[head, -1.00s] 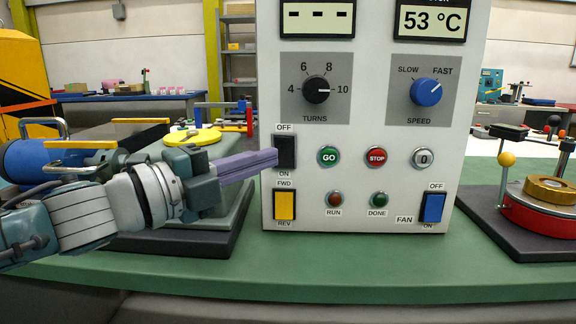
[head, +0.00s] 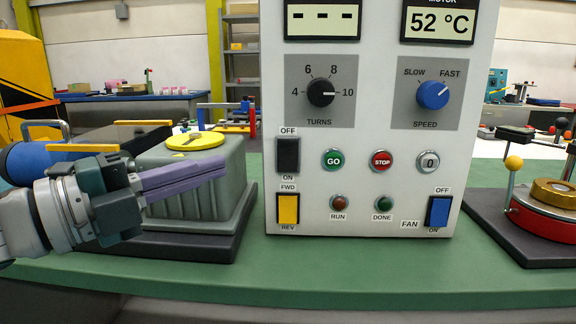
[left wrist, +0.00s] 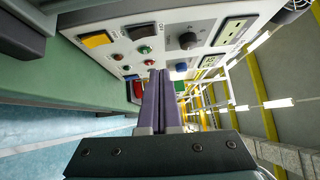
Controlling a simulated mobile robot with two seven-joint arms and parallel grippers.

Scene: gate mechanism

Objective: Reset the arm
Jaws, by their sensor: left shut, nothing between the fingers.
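A white control panel (head: 372,120) stands on the green bench. It has a black OFF/ON switch (head: 288,155), a yellow FWD/REV switch (head: 288,209), a green GO button (head: 334,160), a red STOP button (head: 381,161) and a "0" button (head: 428,161). The TURNS display (head: 323,18) shows dashes. A grey housing (head: 205,185) with a yellow disc (head: 195,141) on top stands left of the panel. My left gripper (head: 222,168) is shut and empty, in front of the housing, its purple fingers apart from the panel. The fingers also show in the left wrist view (left wrist: 160,80). My right gripper is out of view.
A black TURNS knob (head: 321,93), a blue SPEED knob (head: 433,95) and a blue FAN switch (head: 438,212) are on the panel. At the right, a red and brass device (head: 550,205) stands beside a yellow-knobbed lever (head: 514,164). The bench's front strip (head: 350,270) is clear.

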